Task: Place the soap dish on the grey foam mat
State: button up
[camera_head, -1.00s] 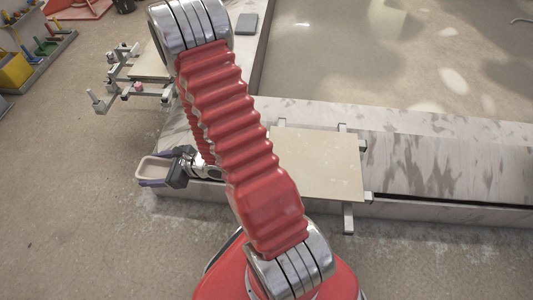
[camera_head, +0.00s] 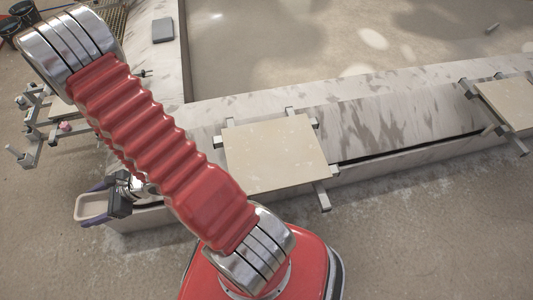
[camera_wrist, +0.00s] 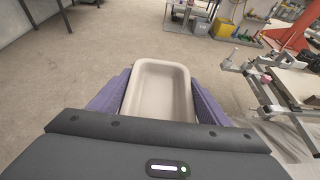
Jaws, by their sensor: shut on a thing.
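The soap dish (camera_head: 93,208) is a beige, shallow, rounded rectangular tray, seen at the lower left of the head view. It also shows in the middle of the wrist view (camera_wrist: 158,90), upright and apparently empty. My gripper (camera_wrist: 157,98) is shut on it, with a purple finger along each long side. In the head view, dish and gripper are out past the left end of the pale track, above the floor. A small dark grey slab (camera_head: 163,30), which looks like the grey foam mat, lies flat on the track's far left arm, well beyond my gripper.
A beige square board (camera_head: 275,153) on metal brackets sits on the track (camera_head: 400,110) near my base. Another board (camera_head: 512,98) is at the right. A bracketed frame (camera_head: 38,130) juts out at the left. The wrist view shows a yellow bin (camera_wrist: 221,28) and clutter far off.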

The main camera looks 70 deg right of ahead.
jog(key=shift+s+a+n+g+y, duration=0.3)
jog(key=shift+s+a+n+y, duration=0.05)
jog(key=shift+s+n+y, duration=0.15)
jog(key=s+f+n+g+y, duration=0.25)
jog(key=s+n+g, duration=0.35)
jog(key=s, duration=0.3)
jog(key=s+f+n+g+y, duration=0.1)
jog(key=s+n+g+y, duration=0.35)
jog(key=s, duration=0.45)
jog(key=s+d+f+n+g+h, duration=0.25)
jog(key=s+d+n+g, duration=0.25)
jog(key=s+d, duration=0.35)
jog(key=s+d+f+n+g+h, duration=0.25)
jog(key=s+d+n+g, duration=0.3)
jog(key=s+d, duration=0.3)
jog(key=s+d+n+g+h, duration=0.3)
jog(key=s+d+n+h, duration=0.4)
jog(key=d, duration=0.4)
jog(key=s+d+n+h, duration=0.1)
jog(key=d+n+h, duration=0.2)
jog(key=d, duration=0.5)
jog(key=s+d+n+t+h, duration=0.1)
jog(key=s+d+n+h, duration=0.1)
jog(key=d+n+h, duration=0.2)
jog(key=shift+s+d+f+h, duration=0.25)
jog(key=shift+d+h, duration=0.95)
jog(key=shift+d, duration=0.95)
